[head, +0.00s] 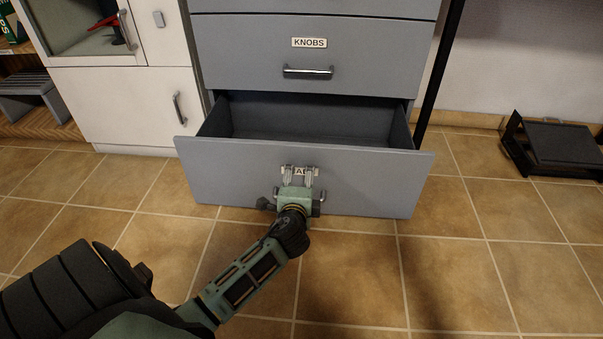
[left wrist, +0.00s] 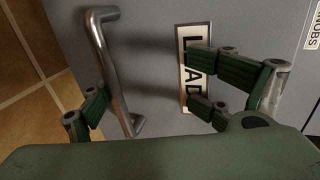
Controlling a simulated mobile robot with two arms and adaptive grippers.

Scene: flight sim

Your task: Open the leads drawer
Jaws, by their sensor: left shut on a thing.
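The leads drawer (head: 380,178) is the grey bottom drawer of the cabinet. It is pulled well out, and its visible interior looks empty. My left gripper (head: 299,172) is at the middle of its front and covers most of the label and handle in the head view. In the left wrist view, the metal bar handle (left wrist: 112,75) stands between the fingers, close to the left finger. The label (left wrist: 190,68) beside it is partly hidden by the right fingers and shows "LEAD". My left gripper is shut on the handle. My right gripper is out of view.
The knobs drawer (head: 350,60) above is shut. White cabinets (head: 125,105) stand to the left. A black rack-like object (head: 555,145) sits on the floor at the right. The tiled floor (head: 450,270) in front of the drawer is clear apart from my arm.

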